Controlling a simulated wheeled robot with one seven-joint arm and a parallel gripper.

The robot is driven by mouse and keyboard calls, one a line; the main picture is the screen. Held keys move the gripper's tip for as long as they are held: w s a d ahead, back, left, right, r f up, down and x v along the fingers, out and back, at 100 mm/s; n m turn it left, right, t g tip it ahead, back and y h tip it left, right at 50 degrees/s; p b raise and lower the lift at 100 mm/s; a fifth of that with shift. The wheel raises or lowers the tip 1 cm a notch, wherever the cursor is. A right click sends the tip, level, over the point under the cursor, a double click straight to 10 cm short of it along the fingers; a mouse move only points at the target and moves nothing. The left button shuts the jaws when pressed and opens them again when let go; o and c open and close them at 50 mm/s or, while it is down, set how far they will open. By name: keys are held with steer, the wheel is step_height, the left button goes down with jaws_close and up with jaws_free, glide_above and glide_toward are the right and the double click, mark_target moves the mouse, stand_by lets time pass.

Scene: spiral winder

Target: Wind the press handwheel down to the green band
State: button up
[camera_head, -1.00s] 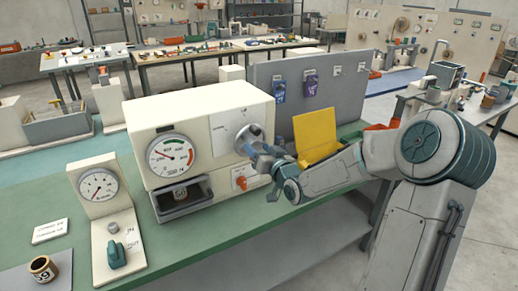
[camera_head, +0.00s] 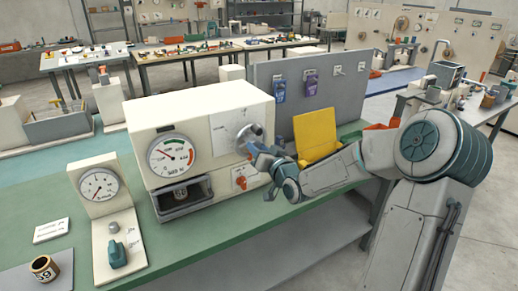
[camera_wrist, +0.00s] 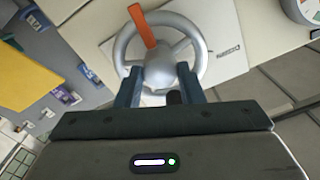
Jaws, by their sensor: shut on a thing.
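The grey handwheel (camera_head: 249,138) is on the right of the front of a cream press (camera_head: 200,110). In the wrist view the handwheel (camera_wrist: 201,55) has spokes, a round hub and an orange marker bar (camera_wrist: 141,25) towards upper left. My gripper (camera_wrist: 159,82) is shut on the handwheel, its two blue-grey fingers either side of the hub; the exact contact is partly hidden. In the head view my gripper (camera_head: 257,153) reaches the wheel from the right. The press dial (camera_head: 173,157) has a green band at its top and red at lower right. Its needle points to the upper left.
A smaller gauge stand (camera_head: 99,186) with a green knob is at left. An orange-red switch (camera_head: 241,182) is below the wheel.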

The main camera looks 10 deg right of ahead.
steer(key=shift+m+p, duration=0.75)
steer(key=shift+m, duration=1.45)
steer(key=o, duration=1)
steer(key=v, duration=1.4)
